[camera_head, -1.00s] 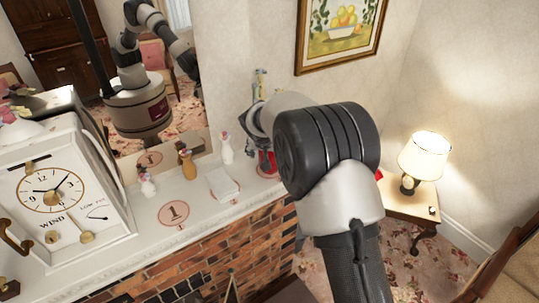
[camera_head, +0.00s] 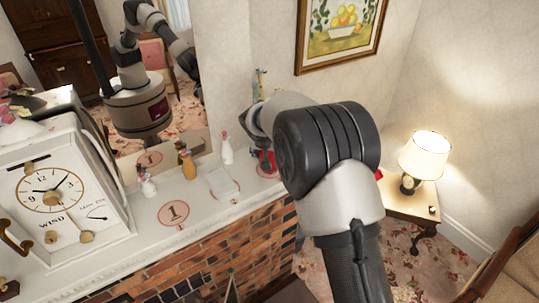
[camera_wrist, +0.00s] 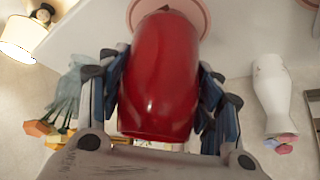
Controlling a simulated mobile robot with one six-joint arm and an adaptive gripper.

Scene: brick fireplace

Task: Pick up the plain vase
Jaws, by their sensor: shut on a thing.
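The plain vase is a smooth red vase (camera_wrist: 160,75). In the wrist view it fills the middle, between the two fingers of my gripper (camera_wrist: 160,100), which is shut on it. Its far end is in front of a round pink disc (camera_wrist: 203,12) on the pale mantel; I cannot tell whether they touch. In the head view only a small red part of the vase (camera_head: 265,163) shows at the right end of the mantel. My arm hides the rest of it there.
A white vase with flowers (camera_head: 227,148), a tan one (camera_head: 187,161) and another white one (camera_head: 146,183) stand left of it on the mantel (camera_head: 190,231). A big white clock (camera_head: 65,190) stands further left. A lit lamp (camera_head: 424,155) is on a side table at right.

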